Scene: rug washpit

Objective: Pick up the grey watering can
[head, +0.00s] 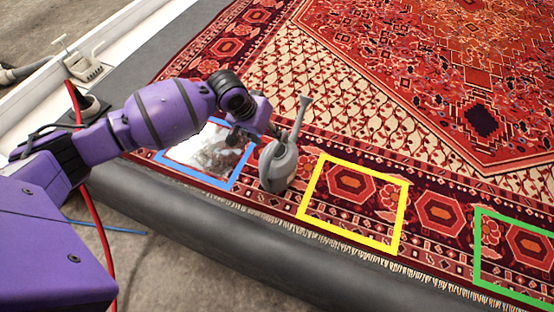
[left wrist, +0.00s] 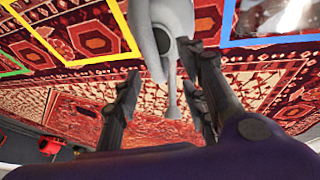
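The grey watering can (head: 277,166) stands on the patterned rug, between the blue frame and the yellow frame, with its long spout rising up and to the right. My left gripper (head: 258,132) is just left of the can's upper part in the head view. In the left wrist view the can (left wrist: 170,18) is at the top middle, with its spout pointing down the picture. The left gripper's fingers (left wrist: 162,82) are spread apart, and the can shows in the gap between them. I cannot tell whether a finger touches it. My right gripper is in neither view.
A blue frame (head: 215,187) around a shiny wet patch lies left of the can. A yellow frame (head: 352,159) and a green frame (head: 477,245) lie to its right. A grey rolled edge (head: 250,245) runs along the front. A red hose (head: 97,215) lies at the left.

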